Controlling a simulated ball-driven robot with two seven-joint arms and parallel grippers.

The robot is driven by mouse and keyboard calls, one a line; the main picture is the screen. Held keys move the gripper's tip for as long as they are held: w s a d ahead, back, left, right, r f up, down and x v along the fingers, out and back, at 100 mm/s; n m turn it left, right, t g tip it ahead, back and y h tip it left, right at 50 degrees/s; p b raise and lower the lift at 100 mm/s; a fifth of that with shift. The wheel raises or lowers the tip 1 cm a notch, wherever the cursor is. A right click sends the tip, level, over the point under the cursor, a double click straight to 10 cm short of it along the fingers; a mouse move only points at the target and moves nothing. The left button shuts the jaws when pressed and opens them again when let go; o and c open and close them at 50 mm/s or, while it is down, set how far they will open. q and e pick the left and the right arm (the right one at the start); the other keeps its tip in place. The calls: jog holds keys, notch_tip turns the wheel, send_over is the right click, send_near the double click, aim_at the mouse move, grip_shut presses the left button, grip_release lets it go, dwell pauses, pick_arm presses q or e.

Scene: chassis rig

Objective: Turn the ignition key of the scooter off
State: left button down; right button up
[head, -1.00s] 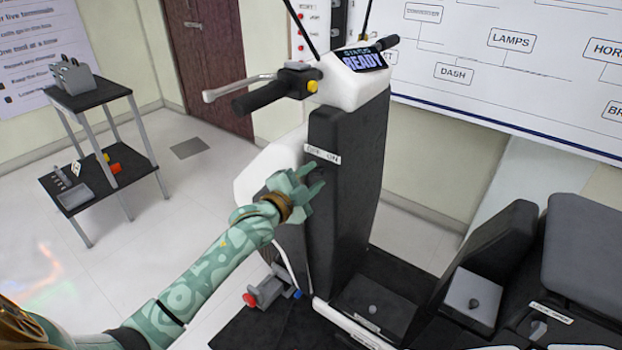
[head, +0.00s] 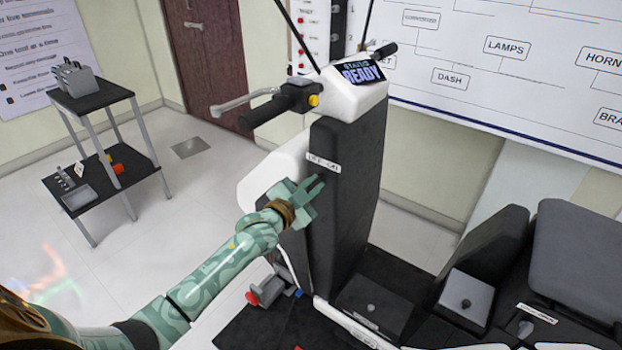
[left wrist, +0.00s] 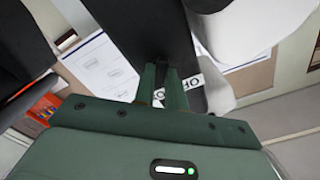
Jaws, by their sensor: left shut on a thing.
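The scooter's dark front column (head: 350,180) stands upright in the middle of the head view, with a white label strip (head: 322,162) on its face. The label's "OF" lettering (left wrist: 200,82) shows in the left wrist view. My left gripper (head: 314,187) is at the column face just below the label. It is shut on a small dark piece (left wrist: 161,70) between its fingers, seemingly the ignition key; the fingers mostly hide it, so its angle cannot be told. My right gripper is not in view.
The handlebar grip (head: 268,110) and brake lever (head: 243,103) jut out above my left arm. The seat (head: 585,255) and dark floorboard (head: 375,300) lie right of and below the column. A two-tier stand (head: 88,98) is at the left, with clear floor between.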

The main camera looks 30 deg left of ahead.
pick_arm(q)
jog(key=n+p, duration=0.2)
jog(key=n, duration=0.1)
jog(key=shift+r+n+p, duration=0.15)
jog(key=shift+n+p, duration=0.15)
jog(key=shift+n, duration=0.1)
jog(key=shift+n+p, duration=1)
jog(key=shift+n, duration=0.9)
jog(key=shift+f, duration=0.2)
jog(key=c, duration=1.4)
grip_release()
jog(key=shift+c, duration=0.2)
jog(key=shift+s, duration=0.15)
jog(key=s+a+p, duration=0.2)
jog(key=s, duration=1.4)
jog(key=shift+a+p, duration=0.15)
jog(key=shift+p, duration=0.15)
